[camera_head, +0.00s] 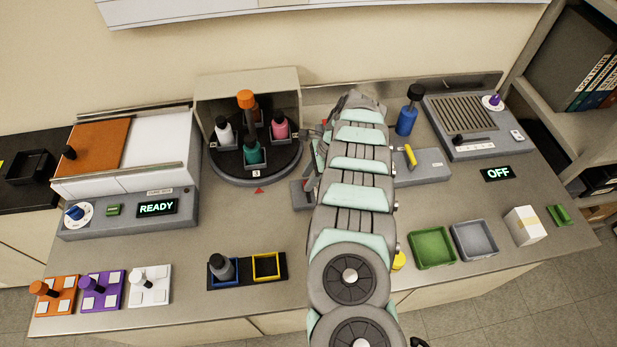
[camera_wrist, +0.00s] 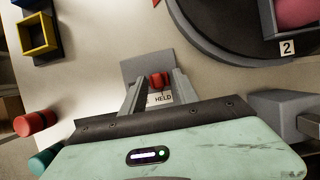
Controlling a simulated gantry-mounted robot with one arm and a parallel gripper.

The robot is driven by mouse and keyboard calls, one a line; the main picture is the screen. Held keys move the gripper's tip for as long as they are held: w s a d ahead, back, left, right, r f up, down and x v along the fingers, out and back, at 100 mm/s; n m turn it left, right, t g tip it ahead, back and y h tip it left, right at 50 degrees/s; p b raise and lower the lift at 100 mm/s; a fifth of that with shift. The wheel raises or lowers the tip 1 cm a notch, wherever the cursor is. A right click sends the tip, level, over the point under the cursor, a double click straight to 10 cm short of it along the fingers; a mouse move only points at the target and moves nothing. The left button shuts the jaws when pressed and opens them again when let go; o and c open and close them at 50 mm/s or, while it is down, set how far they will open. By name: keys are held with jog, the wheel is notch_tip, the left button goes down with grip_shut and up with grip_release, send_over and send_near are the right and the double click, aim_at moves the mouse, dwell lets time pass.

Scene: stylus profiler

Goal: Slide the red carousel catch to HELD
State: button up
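The red carousel catch (camera_wrist: 157,80) sits on a grey block (camera_wrist: 143,65) beside the carousel, near a white label reading HELD (camera_wrist: 163,98). My gripper (camera_wrist: 159,76) is open, with one finger on each side of the catch and a small gap showing at both sides. The label lies on the near side of the catch in the wrist view. The round dark carousel (camera_head: 255,177) holds several bottles. In the head view the grey block (camera_head: 302,194) shows just left of my arm, which hides most of the gripper.
A hooded housing (camera_head: 285,84) stands behind the carousel. A grey unit with a yellow handle (camera_head: 410,156) and a blue bottle (camera_head: 407,118) are right of my arm. A two-slot bottle holder (camera_head: 247,284) is at the front. Bare bench lies between the holder and carousel.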

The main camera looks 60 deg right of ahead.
jog(key=v, duration=1)
jog(key=shift+r, duration=0.2)
jog(key=shift+s, duration=0.1)
